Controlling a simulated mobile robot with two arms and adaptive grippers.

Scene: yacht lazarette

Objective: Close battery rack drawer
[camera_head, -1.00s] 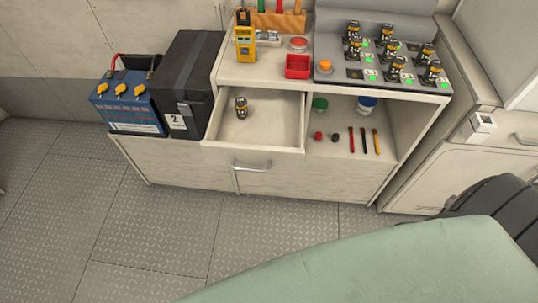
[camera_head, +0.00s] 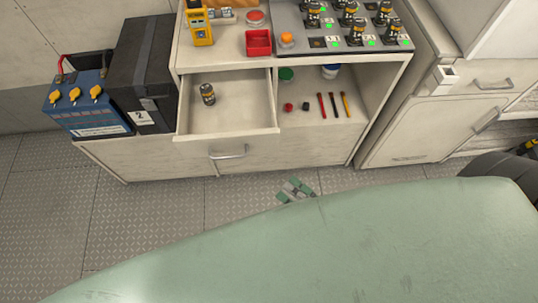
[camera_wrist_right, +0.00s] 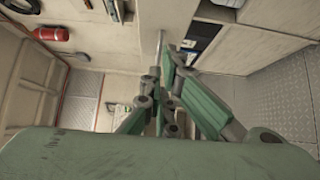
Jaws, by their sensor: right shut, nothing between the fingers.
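The drawer (camera_head: 235,120) stands pulled out from the pale cabinet. A small black and yellow battery cell (camera_head: 207,94) is inside it, towards the left. A metal handle (camera_head: 228,152) shows just below the drawer's front edge. My right gripper (camera_head: 293,187) shows green fingertips, low in front of the cabinet, right of the handle and apart from it in the picture. My green arm hides the rest of it. In the right wrist view the gripper (camera_wrist_right: 165,105) is shut and empty, with a thin metal bar (camera_wrist_right: 158,45) beyond the fingers. My left gripper is out of view.
A blue battery (camera_head: 88,108) and a black box (camera_head: 150,75) stand left of the drawer. An open shelf (camera_head: 335,130) is at right. The floor (camera_head: 60,200) in front is clear.

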